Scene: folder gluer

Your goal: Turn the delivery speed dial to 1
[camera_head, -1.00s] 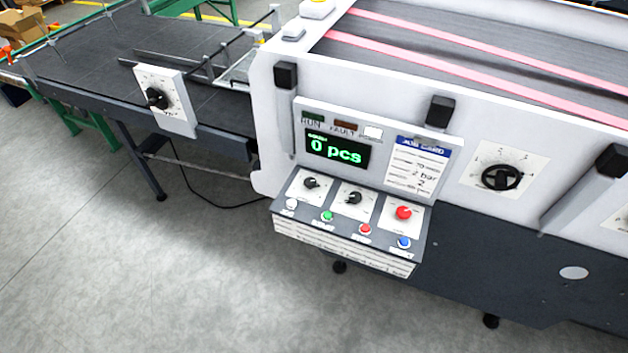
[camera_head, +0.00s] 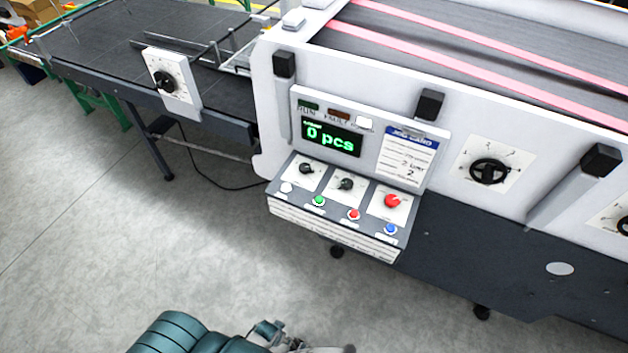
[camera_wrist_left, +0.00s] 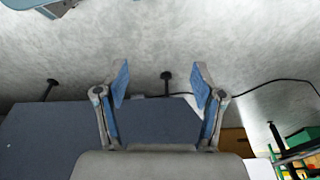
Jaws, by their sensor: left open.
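A black dial (camera_head: 165,82) sits on a white scale plate on the side of the dark conveyor at left; its numbers are too small to read. Two smaller black knobs, a left one (camera_head: 306,169) and a right one (camera_head: 346,184), sit on the control panel. A larger black dial (camera_head: 488,171) is on the machine's white side at right. No label legibly says delivery speed. My left gripper (camera_wrist_left: 162,76) is open and empty in the left wrist view, apart from every dial. In the head view my teal left arm shows at the bottom edge. My right gripper is out of view.
The control panel has a display (camera_head: 332,138) reading 0 pcs, a red knob (camera_head: 392,201) and several coloured buttons. Black posts (camera_head: 284,65) stick out from the machine's side. A cable lies on the floor under the conveyor (camera_head: 110,45). Open grey floor (camera_head: 90,240) lies in front.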

